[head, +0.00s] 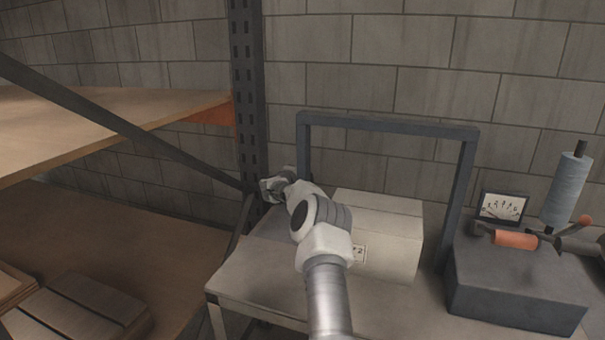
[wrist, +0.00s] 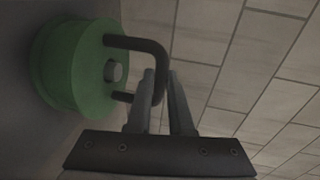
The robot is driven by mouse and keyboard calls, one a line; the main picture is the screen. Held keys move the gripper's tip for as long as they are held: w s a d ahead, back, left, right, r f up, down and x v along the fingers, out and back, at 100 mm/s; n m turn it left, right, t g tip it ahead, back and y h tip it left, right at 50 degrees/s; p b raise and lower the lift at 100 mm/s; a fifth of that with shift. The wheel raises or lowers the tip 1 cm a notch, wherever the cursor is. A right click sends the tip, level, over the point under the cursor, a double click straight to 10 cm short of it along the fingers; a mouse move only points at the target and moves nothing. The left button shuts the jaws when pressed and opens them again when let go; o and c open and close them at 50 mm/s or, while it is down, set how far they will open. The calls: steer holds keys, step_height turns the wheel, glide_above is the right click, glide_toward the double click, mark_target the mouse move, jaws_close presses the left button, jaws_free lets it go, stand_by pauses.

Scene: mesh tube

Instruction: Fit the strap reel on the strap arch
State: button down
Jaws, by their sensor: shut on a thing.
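The strap reel (wrist: 85,75) is a green disc in the wrist view, with a pale hub and a dark U-shaped handle on its face. My gripper (wrist: 160,78) is shut on that handle, with its fingertips at the handle's outer bar. In the head view, my gripper (head: 277,184) is at the left leg of the strap arch, by the shelf upright, and the reel is hidden there. The strap arch (head: 390,124) is a dark grey square frame standing over the table. I cannot tell whether the reel touches the arch.
A pale box (head: 385,238) stands on the table (head: 250,268) under the arch. A dark machine (head: 515,280) with a dial and a blue roll (head: 566,190) is at the right. A shelf rack's dark upright (head: 247,90) and diagonal brace are close on the left.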

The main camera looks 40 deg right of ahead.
steer(key=shift+f+b, duration=0.45)
steer(key=shift+f, duration=0.15)
stand_by(0.6)
steer(key=c, duration=0.7)
jaws_free()
steer(key=shift+c, duration=0.2)
steer(key=shift+f, duration=0.15)
steer(key=p+v, duration=0.1)
steer(key=v, duration=1.6)
steer(key=shift+a+r+p, duration=0.15)
steer(key=shift+r+p, duration=0.1)
steer(key=shift+p, duration=0.05)
steer(key=shift+s, duration=0.1)
